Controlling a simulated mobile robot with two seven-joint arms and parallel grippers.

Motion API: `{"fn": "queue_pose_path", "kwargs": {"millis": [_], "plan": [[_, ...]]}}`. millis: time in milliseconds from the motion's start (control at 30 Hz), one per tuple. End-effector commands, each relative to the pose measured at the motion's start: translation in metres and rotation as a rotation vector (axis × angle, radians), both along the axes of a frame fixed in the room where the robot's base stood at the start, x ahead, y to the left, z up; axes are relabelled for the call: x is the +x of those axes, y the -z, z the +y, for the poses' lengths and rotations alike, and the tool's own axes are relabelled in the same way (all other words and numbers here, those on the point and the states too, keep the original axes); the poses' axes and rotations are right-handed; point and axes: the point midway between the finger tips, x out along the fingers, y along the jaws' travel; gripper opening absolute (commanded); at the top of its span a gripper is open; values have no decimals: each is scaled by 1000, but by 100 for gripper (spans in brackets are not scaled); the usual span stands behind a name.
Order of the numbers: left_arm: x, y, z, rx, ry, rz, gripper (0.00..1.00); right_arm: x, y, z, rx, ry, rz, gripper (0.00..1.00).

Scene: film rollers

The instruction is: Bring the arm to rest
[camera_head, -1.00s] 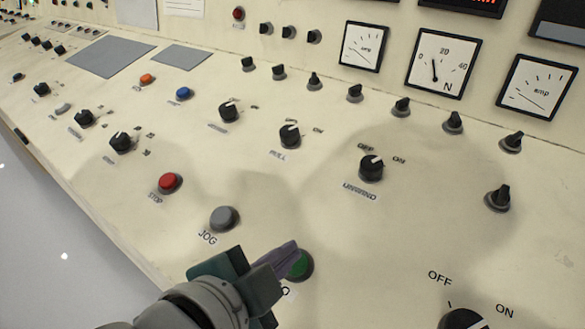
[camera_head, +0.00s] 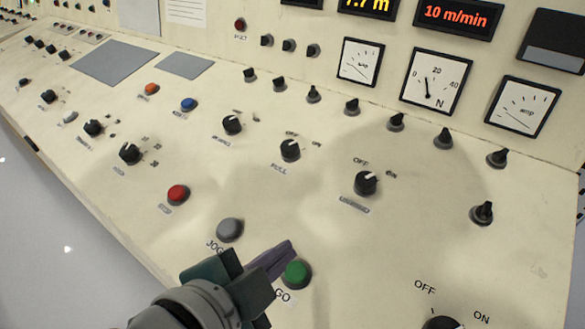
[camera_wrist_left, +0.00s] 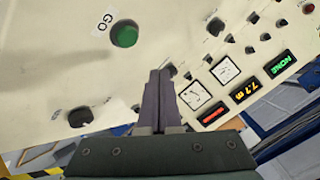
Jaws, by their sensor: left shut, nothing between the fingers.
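My left gripper (camera_head: 284,254) is shut and empty in the head view. Its purple fingers are beside the green GO button (camera_head: 296,273), just to its upper left in the picture, and cover none of its top. The wrist view also shows the closed fingers (camera_wrist_left: 158,76) pointing over the panel, with the green button (camera_wrist_left: 124,34) up and left of them, apart from the tips. The gripper appears to be a little above the panel; the exact gap cannot be told. My right gripper is in neither view.
The sloped cream control panel (camera_head: 320,235) fills most of the view. A grey JOG button (camera_head: 230,229), a red button (camera_head: 177,194), an OFF/ON knob (camera_head: 441,323) and an unwind knob (camera_head: 366,182) stand up from it. Dials and a red "10 m/min" display (camera_head: 457,16) are behind.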

Motion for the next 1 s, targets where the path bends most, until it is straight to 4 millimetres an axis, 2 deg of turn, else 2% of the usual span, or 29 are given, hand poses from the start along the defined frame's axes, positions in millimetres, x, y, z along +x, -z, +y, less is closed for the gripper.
{"fn": "queue_pose_path", "kwargs": {"millis": [367,467,567,667,800,1000], "plan": [[0,-1,0,-1,-3,2,0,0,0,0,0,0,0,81],[-4,-4,6,-16,-43,45,0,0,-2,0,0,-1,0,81],[-15,-11,25,-58,-159,164,0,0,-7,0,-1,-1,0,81],[-38,-23,59,-110,-340,335,0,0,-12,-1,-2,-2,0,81],[-80,-41,106,-162,-588,543,0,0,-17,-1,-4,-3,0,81],[-143,-72,158,-192,-881,748,0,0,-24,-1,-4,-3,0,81]]}}
